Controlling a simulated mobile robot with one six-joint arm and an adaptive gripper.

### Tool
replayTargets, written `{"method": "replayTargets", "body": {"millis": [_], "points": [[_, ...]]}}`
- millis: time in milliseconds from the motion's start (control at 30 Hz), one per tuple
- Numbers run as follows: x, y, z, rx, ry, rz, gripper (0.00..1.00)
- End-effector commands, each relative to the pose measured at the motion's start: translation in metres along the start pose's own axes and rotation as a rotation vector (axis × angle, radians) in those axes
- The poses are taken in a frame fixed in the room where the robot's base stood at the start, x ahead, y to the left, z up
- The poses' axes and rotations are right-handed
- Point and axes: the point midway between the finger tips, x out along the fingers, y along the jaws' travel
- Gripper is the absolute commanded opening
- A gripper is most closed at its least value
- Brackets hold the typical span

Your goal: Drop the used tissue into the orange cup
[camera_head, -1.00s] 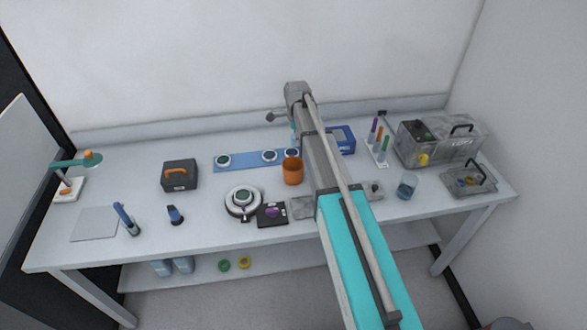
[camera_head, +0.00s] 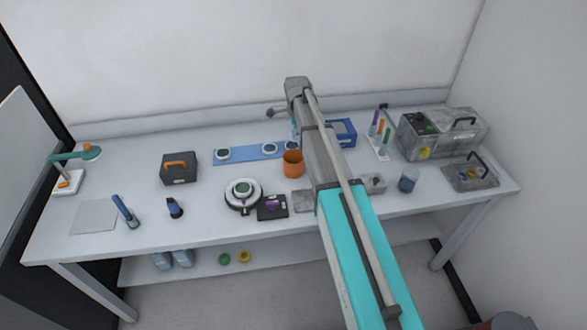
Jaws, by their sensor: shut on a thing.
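The orange cup (camera_head: 292,168) stands upright on the table, just left of my arm in the picture. Its open top faces up, and I cannot see anything sticking out of it. My grey and turquoise arm reaches from the lower right up over the table and passes close to the cup's right side in the picture. My gripper is hidden behind the arm, so its fingers do not show. No used tissue can be made out.
A blue strip (camera_head: 240,154) with several round discs lies behind the cup. A round white-rimmed device (camera_head: 232,200) and a black square plate (camera_head: 271,214) sit in front-left. A blue box (camera_head: 343,133), a tube rack (camera_head: 379,150) and a blue glass (camera_head: 408,180) stand right of my arm.

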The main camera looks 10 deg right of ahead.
Motion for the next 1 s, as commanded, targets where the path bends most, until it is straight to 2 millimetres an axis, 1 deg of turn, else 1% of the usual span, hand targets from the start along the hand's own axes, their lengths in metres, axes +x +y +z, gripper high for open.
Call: {"method": "replayTargets", "body": {"millis": [33, 100, 400, 600, 967, 1000], "points": [[0.008, 0.000, 0.000, 0.000, 0.000, 0.000, 0.02], [0.014, 0.000, 0.000, 0.000, 0.000, 0.000, 0.02], [0.035, 0.000, -0.001, 0.001, 0.000, 0.000, 0.02], [0.040, 0.000, -0.001, 0.001, 0.000, 0.000, 0.02], [0.040, 0.000, -0.001, 0.002, 0.000, 0.000, 0.02], [0.040, 0.000, -0.001, 0.002, 0.000, 0.000, 0.56]]}}
